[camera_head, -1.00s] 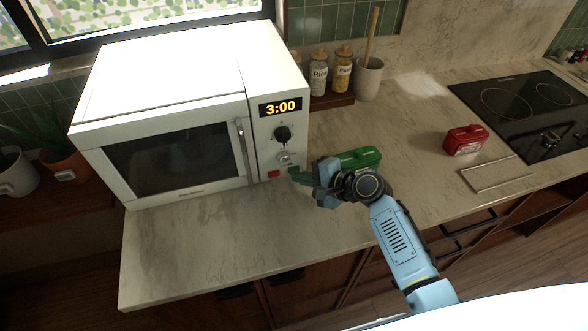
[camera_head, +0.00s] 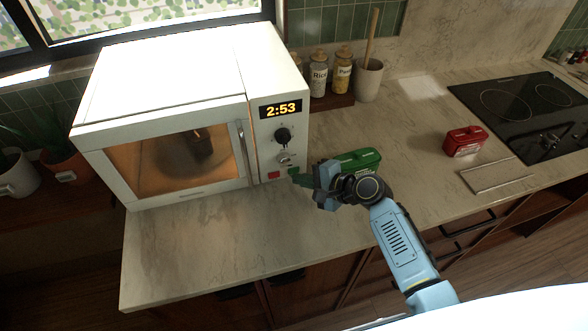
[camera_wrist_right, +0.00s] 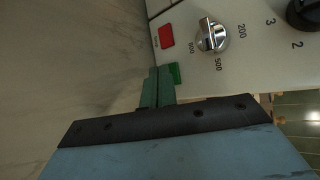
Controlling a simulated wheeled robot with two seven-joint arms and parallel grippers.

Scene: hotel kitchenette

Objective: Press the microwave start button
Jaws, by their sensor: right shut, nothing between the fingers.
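The white microwave (camera_head: 168,68) stands on the counter with its door closed, its inside lit orange and its display (camera_head: 281,108) reading 2:53. A dark object shows behind the door glass. The green start button (camera_head: 293,170) sits low on the panel beside a red button (camera_head: 274,175). In the wrist view the green button (camera_wrist_right: 174,72) is partly hidden by my fingers. My right gripper (camera_head: 302,181) is shut and empty, its green fingertips at the green button, seemingly touching it. It also shows in the wrist view (camera_wrist_right: 158,80). My left gripper is not in view.
A green box (camera_head: 362,157) lies just behind my right gripper. A red box (camera_head: 465,140) and a black cooktop (camera_head: 520,110) are to the right. Jars (camera_head: 319,76) and a utensil pot (camera_head: 368,82) stand at the back. The counter front (camera_head: 210,245) is clear.

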